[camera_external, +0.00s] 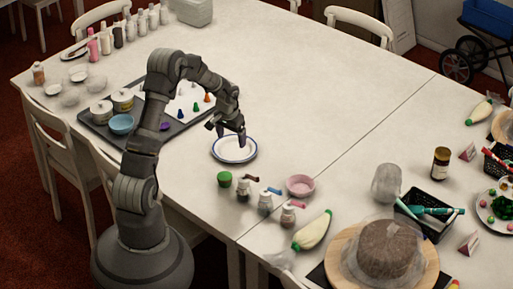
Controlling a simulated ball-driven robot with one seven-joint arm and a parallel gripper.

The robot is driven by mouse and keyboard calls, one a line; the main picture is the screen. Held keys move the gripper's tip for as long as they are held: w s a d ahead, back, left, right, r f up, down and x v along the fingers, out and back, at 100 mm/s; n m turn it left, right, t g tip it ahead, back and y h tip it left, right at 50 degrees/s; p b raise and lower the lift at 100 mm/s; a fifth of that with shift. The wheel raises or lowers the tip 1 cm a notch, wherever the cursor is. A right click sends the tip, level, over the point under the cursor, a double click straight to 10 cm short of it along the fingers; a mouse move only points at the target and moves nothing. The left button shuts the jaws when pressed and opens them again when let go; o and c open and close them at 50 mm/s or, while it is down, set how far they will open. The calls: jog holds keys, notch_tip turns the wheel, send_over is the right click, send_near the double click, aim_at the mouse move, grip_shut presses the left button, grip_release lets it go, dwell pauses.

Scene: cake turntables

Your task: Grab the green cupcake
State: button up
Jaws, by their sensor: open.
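A small green round object (225,179), which looks like the green cupcake, stands on the white table just below the plate in the picture; its details are too small to tell. My gripper (231,137) points down over a white plate with a blue rim (234,158). Its fingers are apart with nothing seen between them. The gripper is above and slightly right of the green object in the picture, clear of it. The gripper's exact height over the plate cannot be told.
Small bottles (243,190) and a pink bowl (300,186) stand right of the green object. A dark tray (112,137) with a blue bowl (121,124) lies left. A piping bag (312,231) and a brown cake (386,248) are at lower right. The table's upper middle is clear.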

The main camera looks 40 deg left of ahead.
jog(key=g, duration=0.2)
send_over(225, 176)
jog(key=shift+h, duration=0.4)
notch_tip(225, 176, down, 9)
jog(key=shift+s+a+f, duration=0.1)
jog(key=shift+a, duration=0.05)
notch_tip(225, 176, down, 7)
jog(key=b, duration=0.4)
jog(key=c, duration=1.1)
jog(key=shift+r, duration=0.25)
jog(key=shift+c, duration=0.2)
